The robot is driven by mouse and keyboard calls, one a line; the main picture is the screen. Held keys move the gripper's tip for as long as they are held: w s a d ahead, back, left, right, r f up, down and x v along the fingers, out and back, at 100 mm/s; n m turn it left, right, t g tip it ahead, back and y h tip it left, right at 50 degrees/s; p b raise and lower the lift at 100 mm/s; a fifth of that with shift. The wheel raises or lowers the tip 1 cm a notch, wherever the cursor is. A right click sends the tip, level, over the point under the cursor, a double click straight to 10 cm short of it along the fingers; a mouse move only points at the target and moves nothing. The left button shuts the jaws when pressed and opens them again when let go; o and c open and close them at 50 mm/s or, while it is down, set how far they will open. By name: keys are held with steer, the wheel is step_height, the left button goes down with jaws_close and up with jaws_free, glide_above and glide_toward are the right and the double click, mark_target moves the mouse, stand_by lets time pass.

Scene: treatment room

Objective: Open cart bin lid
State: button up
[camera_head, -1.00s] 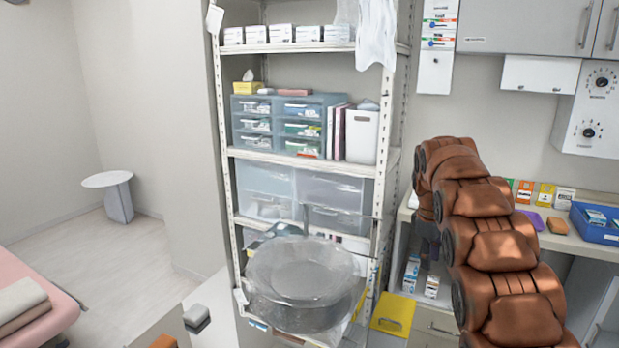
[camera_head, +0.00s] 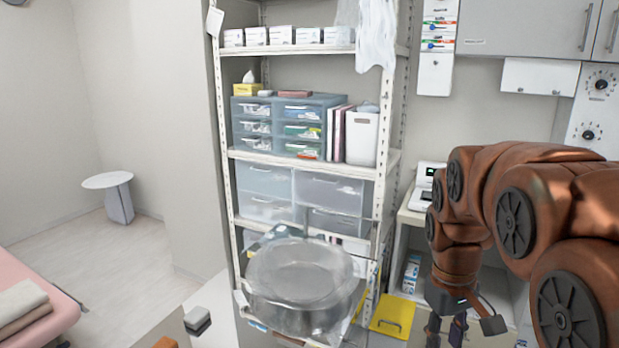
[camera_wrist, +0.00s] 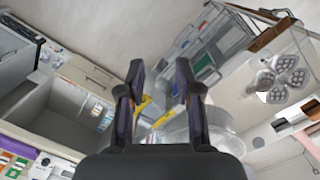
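A flat yellow lid (camera_head: 393,315) with a small handle on it lies low in the head view, right of the shelf's foot. It looks closed, but the bin below it is cut off or hidden. In the wrist view, part of the yellow lid (camera_wrist: 160,121) shows beyond and between my fingers. My gripper (camera_head: 446,332) points down to the right of the yellow lid, apart from it in the head view. Its fingertips (camera_wrist: 158,80) are spread, with nothing held between them.
A large translucent round tub (camera_head: 300,285) stands left of the yellow lid, in front of the metal shelf (camera_head: 310,164). A counter (camera_head: 412,214) with open space beneath is behind my arm. Small boxes (camera_head: 411,272) stand under it.

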steer(key=s+a+f+m, duration=0.1)
steer(key=s+a+f, duration=0.1)
steer(key=s, duration=0.8)
steer(key=s+a+f+m+g, duration=0.1)
steer(key=s+f, duration=0.3)
steer(key=s, duration=0.7)
steer(key=shift+s+a+f+m+y+p, duration=0.2)
steer(key=shift+s+a+m+y+p, duration=0.15)
steer(key=shift+a, duration=0.55)
